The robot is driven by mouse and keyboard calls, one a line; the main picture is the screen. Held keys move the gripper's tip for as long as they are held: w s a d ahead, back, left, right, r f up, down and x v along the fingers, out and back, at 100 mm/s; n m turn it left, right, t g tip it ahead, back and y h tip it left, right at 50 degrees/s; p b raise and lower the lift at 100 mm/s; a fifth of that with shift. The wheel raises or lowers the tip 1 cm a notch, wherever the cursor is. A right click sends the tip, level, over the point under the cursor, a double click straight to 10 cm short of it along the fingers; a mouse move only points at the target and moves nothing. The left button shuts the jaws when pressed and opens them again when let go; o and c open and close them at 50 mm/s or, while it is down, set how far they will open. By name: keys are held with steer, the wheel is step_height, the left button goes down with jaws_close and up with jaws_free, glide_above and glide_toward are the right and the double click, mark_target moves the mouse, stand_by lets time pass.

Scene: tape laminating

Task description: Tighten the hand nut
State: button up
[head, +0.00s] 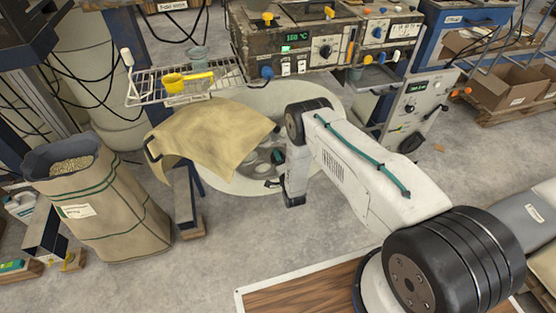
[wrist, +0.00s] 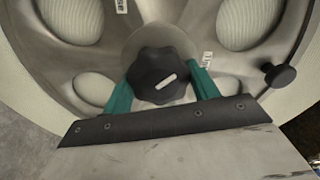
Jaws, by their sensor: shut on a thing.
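The hand nut (wrist: 153,68) is a black lobed knob with a white mark on its face, at the centre of a pale reel (wrist: 128,20) in the wrist view. My gripper (wrist: 160,80) has its two teal fingers on either side of the nut, shut on it. In the head view the reel's pale round plate (head: 318,104) shows behind my arm. The nut cannot be made out there, behind my wrist.
A tan sheet (head: 215,135) hangs left of the reel. A small black knob (wrist: 279,75) sticks out at the reel's right. A sack of pellets (head: 105,200) stands at left. A control box (head: 290,45) and a wire rack (head: 150,85) stand behind.

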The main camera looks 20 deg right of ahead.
steer(key=m, duration=0.4)
steer(key=shift+f+m, duration=0.1)
steer(key=shift+m, duration=2)
steer(key=o, duration=1)
steer(key=s, duration=0.8)
